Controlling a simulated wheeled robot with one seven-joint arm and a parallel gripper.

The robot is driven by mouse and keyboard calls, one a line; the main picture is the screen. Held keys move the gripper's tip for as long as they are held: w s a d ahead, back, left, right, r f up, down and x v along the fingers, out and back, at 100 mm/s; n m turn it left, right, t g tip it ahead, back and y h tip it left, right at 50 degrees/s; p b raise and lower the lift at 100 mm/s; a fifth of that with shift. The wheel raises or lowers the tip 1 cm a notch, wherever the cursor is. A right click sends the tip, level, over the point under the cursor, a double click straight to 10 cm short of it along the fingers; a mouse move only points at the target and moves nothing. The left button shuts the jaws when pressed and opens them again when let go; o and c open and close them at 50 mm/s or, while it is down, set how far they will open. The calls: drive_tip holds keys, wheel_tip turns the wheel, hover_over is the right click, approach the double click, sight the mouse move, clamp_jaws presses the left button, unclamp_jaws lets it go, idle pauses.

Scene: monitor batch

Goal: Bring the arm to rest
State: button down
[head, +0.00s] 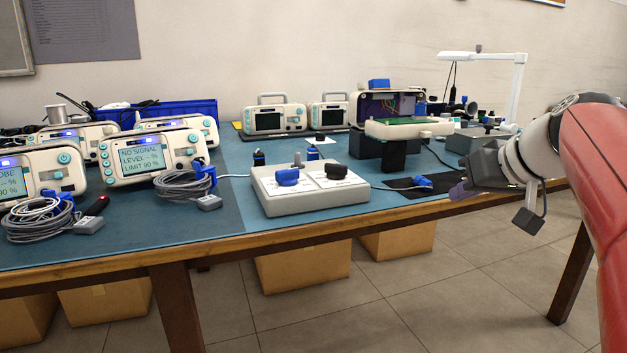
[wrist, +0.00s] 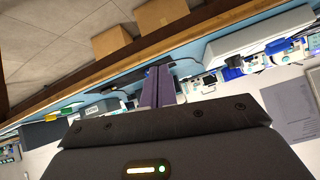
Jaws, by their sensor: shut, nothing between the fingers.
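My gripper (head: 460,190) is at the right in the head view, at the end of my red and grey arm, by the front edge of the workbench (head: 230,213). Its purple fingers (wrist: 157,86) lie side by side in the wrist view, shut with nothing between them. In the head view the gripper appears just right of a small dark mat (head: 398,184) with a blue connector (head: 421,181). I see no contact with any object. The wrist view is turned, with floor at the top and wall at the bottom.
Several monitors (head: 150,155) with coiled cables stand at the left. A box with blue and black knobs (head: 308,190) is mid-bench. An opened unit with a green board (head: 408,122) sits behind it. A white lamp (head: 516,90) stands back right. Cardboard boxes (head: 303,273) lie underneath. Floor in front is clear.

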drive_tip(key=s+a+f+g+h+p, duration=0.1)
drive_tip(key=s+a+f+p, duration=0.2)
drive_tip(key=s+f, duration=0.4)
drive_tip(key=s+a+f+m+g+h+p, duration=0.1)
drive_tip(key=s+a+f+p, duration=0.3)
drive_tip(key=s, duration=0.9)
wheel_tip(320, 180, down, 4)
drive_tip(key=shift+s+a+f+m+g+h, duration=0.3)
drive_tip(key=shift+a+g+h, duration=0.45)
drive_tip(key=shift+a, duration=0.4)
drive_tip(key=shift+r, duration=0.1)
idle(0.7)
